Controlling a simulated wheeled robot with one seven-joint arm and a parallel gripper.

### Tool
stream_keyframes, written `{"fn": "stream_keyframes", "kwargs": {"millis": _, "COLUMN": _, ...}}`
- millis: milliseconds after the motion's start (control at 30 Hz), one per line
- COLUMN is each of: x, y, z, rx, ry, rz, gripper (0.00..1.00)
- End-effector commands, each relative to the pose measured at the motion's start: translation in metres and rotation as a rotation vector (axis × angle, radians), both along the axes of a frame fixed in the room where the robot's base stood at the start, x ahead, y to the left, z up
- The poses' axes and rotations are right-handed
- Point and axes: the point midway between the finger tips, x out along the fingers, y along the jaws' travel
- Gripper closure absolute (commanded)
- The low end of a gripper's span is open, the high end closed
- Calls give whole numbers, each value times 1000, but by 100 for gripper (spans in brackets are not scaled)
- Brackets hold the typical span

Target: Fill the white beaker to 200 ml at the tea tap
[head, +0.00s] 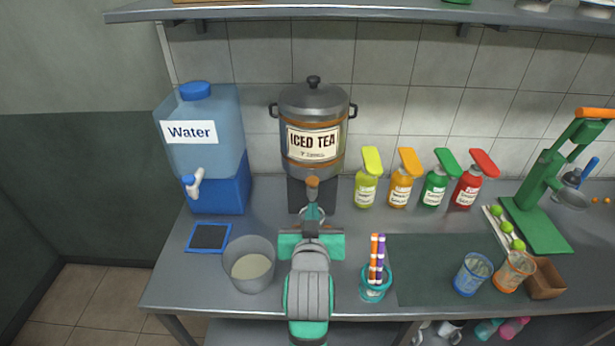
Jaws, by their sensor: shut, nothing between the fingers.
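The iced tea urn (313,110) is a grey lidded drum with two side handles, on a dark stand at the back of the counter. Its tea tap (312,183) has a brown-orange knob at the front. My gripper (312,213) is in front of the urn, just below the tap knob in the picture. Its fingers are shut and empty; I cannot tell if they touch the tap. I cannot pick out a white beaker; the spot below the tap is largely hidden behind my gripper and arm.
A grey bucket (248,266) with pale contents stands left of my arm. A blue water dispenser (205,150) is behind it. Right are a teal cup of straws (375,288), syrup bottles (400,185), two glasses (473,275) and a green press (545,190).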

Motion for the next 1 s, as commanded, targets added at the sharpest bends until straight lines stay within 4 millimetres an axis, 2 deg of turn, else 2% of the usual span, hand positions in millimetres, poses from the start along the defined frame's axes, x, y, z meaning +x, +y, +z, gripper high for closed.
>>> {"fn": "stream_keyframes", "kwargs": {"millis": 33, "x": 5, "y": 0, "z": 16, "rx": 1, "ry": -6, "rz": 0, "gripper": 100}}
{"fn": "stream_keyframes", "kwargs": {"millis": 200, "x": 13, "y": 1, "z": 52, "rx": 2, "ry": -1, "rz": -1, "gripper": 100}}
{"fn": "stream_keyframes", "kwargs": {"millis": 400, "x": 17, "y": 2, "z": 80, "rx": 4, "ry": 6, "rz": -1, "gripper": 100}}
{"fn": "stream_keyframes", "kwargs": {"millis": 600, "x": 17, "y": 2, "z": 89, "rx": 4, "ry": 10, "rz": -1, "gripper": 100}}
{"fn": "stream_keyframes", "kwargs": {"millis": 1000, "x": 18, "y": 2, "z": 87, "rx": 4, "ry": 11, "rz": -1, "gripper": 100}}
